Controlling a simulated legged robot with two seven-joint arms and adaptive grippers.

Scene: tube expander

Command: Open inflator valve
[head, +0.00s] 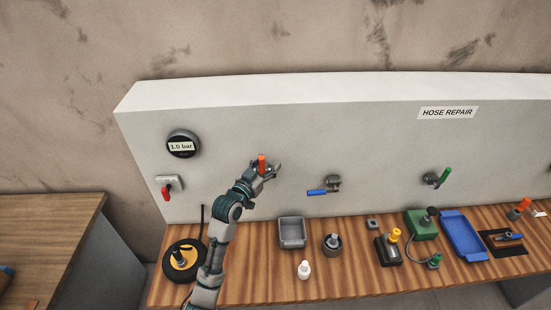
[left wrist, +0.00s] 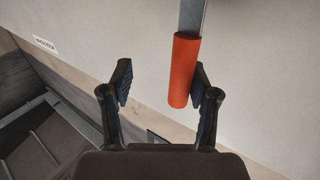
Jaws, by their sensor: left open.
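A valve handle with an orange grip (head: 262,164) stands upright on the pale wall panel, level with my left gripper (head: 269,169). The valve body behind it is hidden by the gripper. In the left wrist view the orange grip (left wrist: 184,70) hangs on a grey metal lever, close to the right-hand finger. My left gripper (left wrist: 162,78) is open there, with a clear gap between the grip and the left-hand finger. I cannot tell whether the right-hand finger touches the grip. My right gripper is not in view.
A gauge (head: 182,144) reads 1.0 bar, above a red-handled valve (head: 167,190). Blue (head: 318,192) and green (head: 444,177) handles are farther right on the panel. The wooden bench (head: 270,285) holds a grey tray (head: 292,233), bottles and tools.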

